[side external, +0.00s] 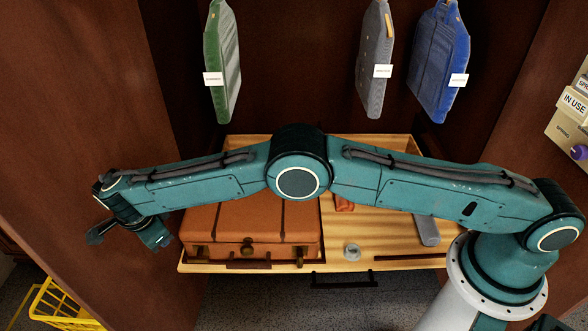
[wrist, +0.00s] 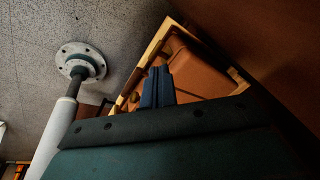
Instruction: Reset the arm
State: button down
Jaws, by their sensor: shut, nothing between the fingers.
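My gripper (wrist: 157,88) shows in the wrist view as two dark fingers pressed together, shut and empty. In the side view, my teal arm stretches across the picture above a wooden drawer, and its end hangs at the far left, left of an orange-brown case. The fingers are hard to make out there. The case (side external: 250,230) lies closed in the left part of the wooden drawer (side external: 385,255). In the wrist view, the case (wrist: 190,70) and the drawer's pale rim lie beyond the fingers. My gripper appears apart from both.
A green (side external: 222,60), a grey (side external: 374,60) and a blue tagged bag (side external: 440,60) hang at the back. Small items, including a clear round one (side external: 351,252), lie in the drawer. Brown walls flank it. A yellow basket (side external: 58,305) stands at lower left.

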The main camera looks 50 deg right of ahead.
jog(key=shift+r, duration=0.2)
jog(key=d+r+n, duration=0.2)
jog(key=d+r, duration=0.4)
jog(key=r, duration=0.2)
jog(key=d+r+n, duration=0.2)
jog(key=d+r, duration=0.3)
jog(key=r, duration=0.4)
jog(key=s+d+r+n+t+y, duration=0.1)
jog(key=s+d+r+n, duration=0.4)
jog(key=d+r, duration=0.65)
jog(key=s+d+r+n+t, duration=0.1)
jog(key=s+d+r+n, duration=0.1)
jog(key=s+d, duration=0.45)
jog(key=s+d+r+n, duration=0.1)
jog(key=s+d+r, duration=0.25)
jog(key=s, duration=0.55)
jog(key=s+d+f+n, duration=0.2)
jog(key=s+f, duration=0.1)
jog(key=s, duration=0.5)
jog(key=s+d+f+n+t+y, duration=0.1)
jog(key=s+d+f+n, duration=0.1)
jog(key=s, duration=0.6)
jog(key=shift+d+f+n, duration=0.25)
jog(key=shift+f+n, duration=0.25)
jog(key=shift+n, duration=0.3)
